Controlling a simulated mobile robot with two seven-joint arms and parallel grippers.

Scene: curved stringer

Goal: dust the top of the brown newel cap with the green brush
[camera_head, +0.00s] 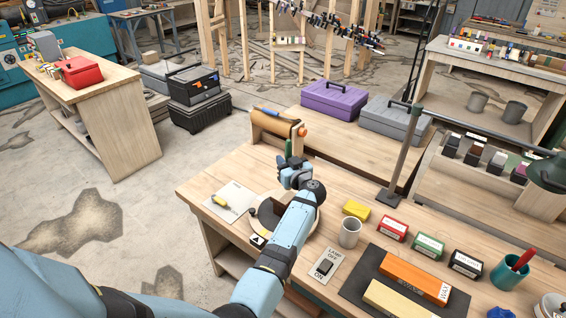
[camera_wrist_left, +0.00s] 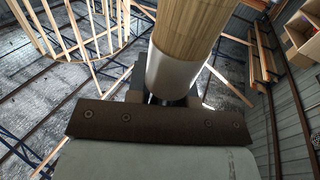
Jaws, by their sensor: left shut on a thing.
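My left gripper (camera_head: 292,168) is raised above the near left part of the wooden bench. It is shut on an upright green piece (camera_head: 289,148), which I take to be the green brush. In the left wrist view a pale collar (camera_wrist_left: 172,72) and a tan, streaked round part (camera_wrist_left: 190,28) rise from between the fingers. A brown, curved-top piece (camera_head: 272,124), likely the newel cap, stands just behind the gripper. The green piece overlaps its front in the head view; I cannot tell whether they touch. My right gripper is not in view.
On the bench (camera_head: 205,180) a pale round plate (camera_head: 309,228) lies partly under my arm. A grey cup (camera_head: 350,232), yellow block (camera_head: 356,209) and lamp post (camera_head: 402,155) stand to the right. Purple (camera_head: 334,100) and grey (camera_head: 395,121) toolboxes sit behind.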

